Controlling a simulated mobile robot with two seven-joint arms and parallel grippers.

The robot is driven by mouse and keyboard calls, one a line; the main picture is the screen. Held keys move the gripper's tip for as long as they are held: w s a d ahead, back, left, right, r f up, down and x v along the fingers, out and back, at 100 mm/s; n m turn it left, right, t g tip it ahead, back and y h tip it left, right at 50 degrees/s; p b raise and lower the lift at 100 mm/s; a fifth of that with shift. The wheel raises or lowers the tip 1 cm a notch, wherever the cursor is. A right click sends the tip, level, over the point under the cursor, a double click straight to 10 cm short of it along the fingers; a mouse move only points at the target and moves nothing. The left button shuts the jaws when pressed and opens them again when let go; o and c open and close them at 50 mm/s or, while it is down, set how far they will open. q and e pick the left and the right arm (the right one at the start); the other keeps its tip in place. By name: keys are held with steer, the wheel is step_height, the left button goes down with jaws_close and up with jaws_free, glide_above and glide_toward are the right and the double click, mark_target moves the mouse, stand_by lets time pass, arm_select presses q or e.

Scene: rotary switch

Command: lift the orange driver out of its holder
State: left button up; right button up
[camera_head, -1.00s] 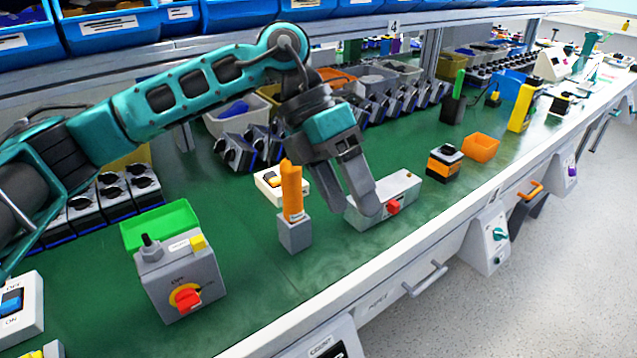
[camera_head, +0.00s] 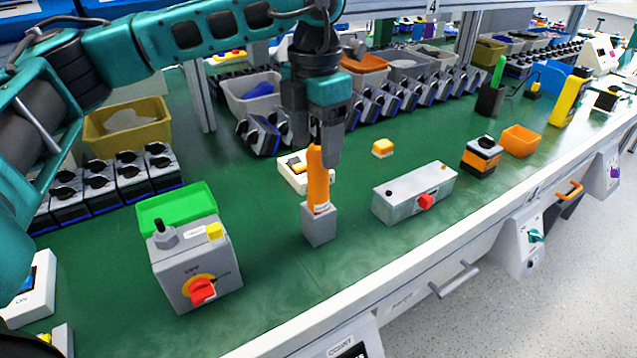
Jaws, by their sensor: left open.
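The orange driver (camera_head: 317,180) stands upright in its small grey holder (camera_head: 319,226) on the green bench top. Its orange handle shows above the block; its lower end is hidden inside. My left gripper (camera_head: 322,150) points down from above, right at the upper part of the driver in the picture. One finger shows to the right of and behind the handle. The other finger is mostly hidden, and I cannot tell whether either one touches the driver. The gripper is open. My right gripper is not in view.
A grey box with a red rotary switch (camera_head: 197,270) stands front left, before a green tray (camera_head: 176,207). A grey box with a red knob (camera_head: 415,193) stands to the right. A white switch box (camera_head: 296,174) is behind the holder. The bench's front edge is near.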

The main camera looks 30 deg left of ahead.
mark_target(318, 165)
arm_select(q)
steer(key=f, duration=0.5)
steer(key=shift+w+f, duration=0.1)
steer(key=shift+w, duration=0.2)
jaws_close()
